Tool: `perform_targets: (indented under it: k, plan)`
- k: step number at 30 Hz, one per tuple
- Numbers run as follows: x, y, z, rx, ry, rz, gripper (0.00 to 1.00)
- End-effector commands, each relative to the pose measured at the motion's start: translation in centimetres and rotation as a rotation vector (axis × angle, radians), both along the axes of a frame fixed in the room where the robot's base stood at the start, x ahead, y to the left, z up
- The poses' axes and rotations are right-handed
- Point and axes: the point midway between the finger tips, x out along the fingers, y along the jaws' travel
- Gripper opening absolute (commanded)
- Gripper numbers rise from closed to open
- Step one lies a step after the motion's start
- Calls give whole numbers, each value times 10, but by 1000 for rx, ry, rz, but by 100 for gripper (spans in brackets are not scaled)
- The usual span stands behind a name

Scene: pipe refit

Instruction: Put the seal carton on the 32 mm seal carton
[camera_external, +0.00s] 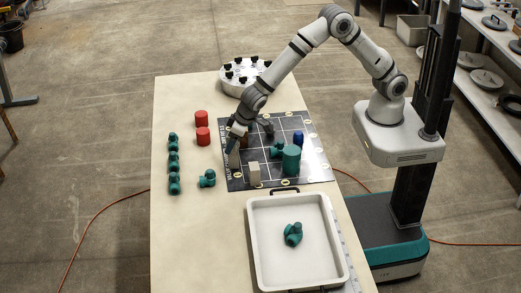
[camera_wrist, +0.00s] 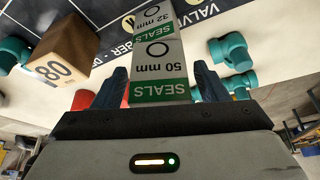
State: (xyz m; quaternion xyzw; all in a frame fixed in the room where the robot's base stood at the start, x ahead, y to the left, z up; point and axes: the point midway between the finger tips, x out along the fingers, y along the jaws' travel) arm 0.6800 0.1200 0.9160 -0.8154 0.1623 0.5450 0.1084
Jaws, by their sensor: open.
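The white 50 mm seal carton (camera_wrist: 159,68) with a green SEALS band is between my gripper's fingers in the wrist view. Beyond it, in line with it, is the 32 mm seal carton (camera_wrist: 152,12), partly cut off by the picture edge. The two look stacked, the 50 mm one on top. My gripper (camera_wrist: 160,72) is open, with one finger on each side of the 50 mm carton. In the external view my gripper (camera_external: 236,133) points down at the mat's left edge, over a pale carton column (camera_external: 233,159) whose labels cannot be read.
A brown box marked 80 (camera_wrist: 65,62) stands close by. A cream block (camera_external: 253,174), a teal cylinder (camera_external: 291,160) and a blue one (camera_external: 298,139) stand on the dark mat (camera_external: 317,174). Red cylinders (camera_external: 203,136) and teal fittings (camera_external: 207,179) are left; a white tray (camera_external: 263,265) is in front.

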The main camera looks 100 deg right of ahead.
Motion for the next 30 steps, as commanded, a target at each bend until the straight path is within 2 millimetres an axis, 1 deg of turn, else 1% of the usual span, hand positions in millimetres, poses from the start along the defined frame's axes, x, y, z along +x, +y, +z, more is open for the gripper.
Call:
perform_targets:
  k: [5,9,11,21,24,27,30]
  plan:
    - [0,0,1,0,0,0,67]
    - [-2,1,9,0,-2,0,67]
    - [-5,3,17,2,-4,0,67]
    - [-31,13,84,2,-5,1,67]
    - [-36,16,99,1,-4,1,67]
    - [-40,17,108,0,-2,0,67]
    - [-42,18,113,0,-1,0,67]
